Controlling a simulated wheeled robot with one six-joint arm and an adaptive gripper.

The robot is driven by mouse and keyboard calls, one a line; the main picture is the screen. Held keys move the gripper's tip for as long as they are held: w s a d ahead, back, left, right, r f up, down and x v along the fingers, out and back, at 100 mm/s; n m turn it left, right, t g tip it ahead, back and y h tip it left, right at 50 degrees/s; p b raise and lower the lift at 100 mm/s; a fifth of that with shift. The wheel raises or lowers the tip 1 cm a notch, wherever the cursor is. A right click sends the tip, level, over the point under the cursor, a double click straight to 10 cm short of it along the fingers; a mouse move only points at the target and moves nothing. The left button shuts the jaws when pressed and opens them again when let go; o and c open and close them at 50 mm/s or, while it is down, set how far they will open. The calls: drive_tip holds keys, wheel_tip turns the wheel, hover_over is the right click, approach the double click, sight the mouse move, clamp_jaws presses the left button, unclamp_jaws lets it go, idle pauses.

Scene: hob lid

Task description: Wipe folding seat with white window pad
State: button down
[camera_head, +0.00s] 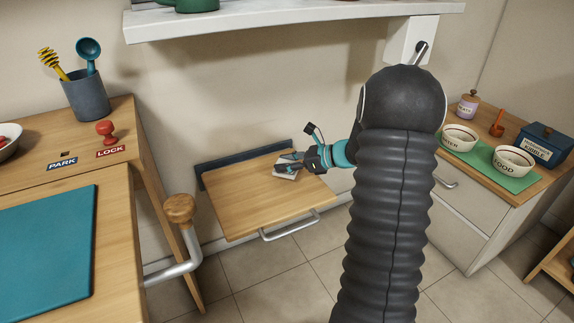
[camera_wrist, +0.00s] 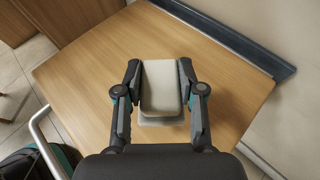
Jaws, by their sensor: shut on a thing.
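The folding seat (camera_head: 250,200) is a light wooden board, folded out level from a dark rail on the wall. It fills much of the wrist view (camera_wrist: 100,75). The white window pad (camera_wrist: 161,88) is a pale block between my two fingers, over the seat. My gripper (camera_wrist: 160,85) is shut on it. In the head view the pad (camera_head: 287,175) shows small near the back right part of the seat, beside my gripper (camera_head: 290,163). The pad's underside is hidden, so I cannot tell for sure whether it touches the wood.
A metal bar (camera_head: 290,226) runs along the seat's front edge. A wooden-knobbed handle (camera_head: 180,209) juts out left of the seat. The wall shelf (camera_head: 290,20) hangs above. A cabinet (camera_head: 465,205) with bowls stands at right. The seat's left and front parts are bare.

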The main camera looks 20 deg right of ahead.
drive_tip(key=shift+r+p, duration=1.35)
drive_tip(key=shift+r, duration=0.75)
